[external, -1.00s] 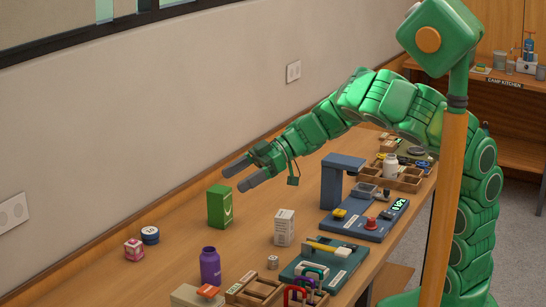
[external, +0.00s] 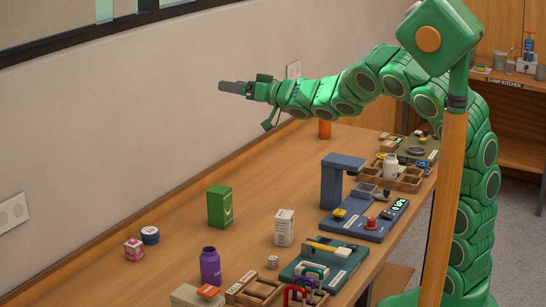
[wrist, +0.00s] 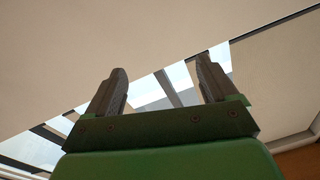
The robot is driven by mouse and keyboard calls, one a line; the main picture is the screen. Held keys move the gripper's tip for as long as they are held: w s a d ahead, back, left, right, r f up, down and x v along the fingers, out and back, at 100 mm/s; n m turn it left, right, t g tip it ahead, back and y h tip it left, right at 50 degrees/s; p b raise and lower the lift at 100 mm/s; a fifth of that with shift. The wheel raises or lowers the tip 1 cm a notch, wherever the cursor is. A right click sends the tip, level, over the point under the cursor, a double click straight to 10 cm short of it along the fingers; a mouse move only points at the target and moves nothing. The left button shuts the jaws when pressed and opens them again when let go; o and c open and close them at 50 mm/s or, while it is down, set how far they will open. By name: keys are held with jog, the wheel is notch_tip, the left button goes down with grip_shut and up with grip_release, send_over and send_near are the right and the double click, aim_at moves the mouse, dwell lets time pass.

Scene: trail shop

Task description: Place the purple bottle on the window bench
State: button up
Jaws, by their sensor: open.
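The purple bottle (external: 210,266) stands upright on the wooden bench (external: 170,235) in the near part of the external view, with its dark mouth facing up. My gripper (external: 222,87) is raised well above the bench, near the wall, up and away from the bottle. It points left and level in the external view. In the wrist view my gripper (wrist: 163,82) shows two dark fingers spread apart with nothing between them. The bottle is not in the wrist view, which shows wall and window.
A green box (external: 219,206), a white carton (external: 284,228), a blue-white tin (external: 150,235) and a pink box (external: 133,249) stand near the bottle. A blue stand (external: 340,185) and wooden trays (external: 258,290) line the front edge. Bare wood lies along the wall.

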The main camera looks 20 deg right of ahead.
aim_at(203, 258)
jog(key=w+d+f+m+t+h, duration=0.2)
jog(key=w+d+m+h, duration=0.2)
jog(key=d+m, duration=0.15)
jog(key=d+f+m+g+h, duration=0.2)
jog(key=f+m, duration=0.3)
jog(key=f, duration=0.1)
jog(key=d+f+m+g+h, duration=0.1)
jog(key=d+f+m+h, duration=0.25)
jog(key=f, duration=0.25)
jog(key=s+a+f+m+g+y, duration=0.25)
jog(key=s+a+f+g, duration=0.2)
jog(key=s, duration=0.35)
jog(key=s+a+f+m+g+y, duration=0.1)
jog(key=s+a+f+m+g, duration=0.3)
jog(key=s, duration=0.4)
jog(key=s+a+r+m+g+y, duration=0.2)
jog(key=s+a+r+g+y, duration=0.5)
jog(key=s+a, duration=0.4)
notch_tip(203, 258, down, 20)
jog(key=r+t+h, duration=0.1)
jog(key=t, duration=0.1)
jog(key=shift+g, duration=0.25)
jog(key=shift+x, duration=2.7)
jog(key=shift+f+x, duration=0.2)
jog(key=shift+x, duration=0.9)
jog(key=shift+d, duration=0.1)
